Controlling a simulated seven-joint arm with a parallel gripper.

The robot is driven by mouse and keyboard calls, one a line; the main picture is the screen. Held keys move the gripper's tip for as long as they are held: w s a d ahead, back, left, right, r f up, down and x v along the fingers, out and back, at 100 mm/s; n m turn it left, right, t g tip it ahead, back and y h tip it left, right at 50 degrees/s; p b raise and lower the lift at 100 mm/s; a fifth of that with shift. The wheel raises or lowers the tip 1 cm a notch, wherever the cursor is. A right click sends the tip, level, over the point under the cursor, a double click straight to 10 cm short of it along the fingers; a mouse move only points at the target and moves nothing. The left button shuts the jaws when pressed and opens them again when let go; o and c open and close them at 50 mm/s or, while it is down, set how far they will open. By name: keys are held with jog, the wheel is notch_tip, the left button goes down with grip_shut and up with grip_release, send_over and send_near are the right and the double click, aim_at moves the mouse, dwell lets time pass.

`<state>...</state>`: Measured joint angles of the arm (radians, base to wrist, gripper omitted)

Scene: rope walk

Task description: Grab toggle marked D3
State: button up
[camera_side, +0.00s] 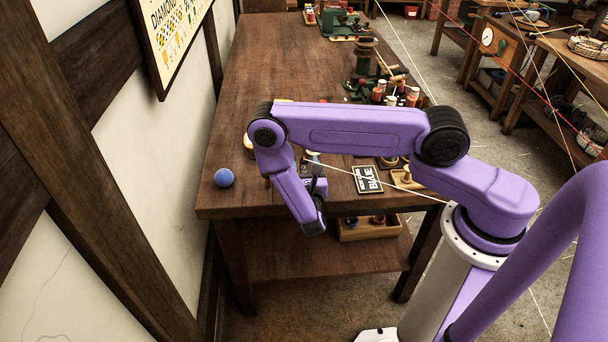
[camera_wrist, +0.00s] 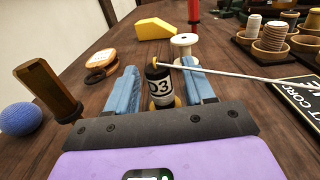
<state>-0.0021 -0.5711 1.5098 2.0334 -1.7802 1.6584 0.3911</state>
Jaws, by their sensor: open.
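The toggle marked D3 (camera_wrist: 159,90) is a small black cylinder with a white label, standing upright in the wrist view with brass-coloured parts at its top and base. A pale cord (camera_wrist: 230,72) runs from its top to the right. My gripper (camera_wrist: 160,72) is open, with one blue finger on each side of the toggle; I cannot tell whether either finger touches it.
A blue ball (camera_wrist: 19,118) and a dark wooden-handled tool (camera_wrist: 48,88) are to the left. A round wooden piece (camera_wrist: 101,60), yellow wedge (camera_wrist: 155,28) and white spool (camera_wrist: 184,47) stand beyond. A black sign (camera_wrist: 298,98) and stacked bowls (camera_wrist: 268,42) are to the right.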

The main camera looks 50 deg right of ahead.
jog(key=shift+w+d, duration=0.15)
grip_shut()
jog(key=shift+r, duration=0.15)
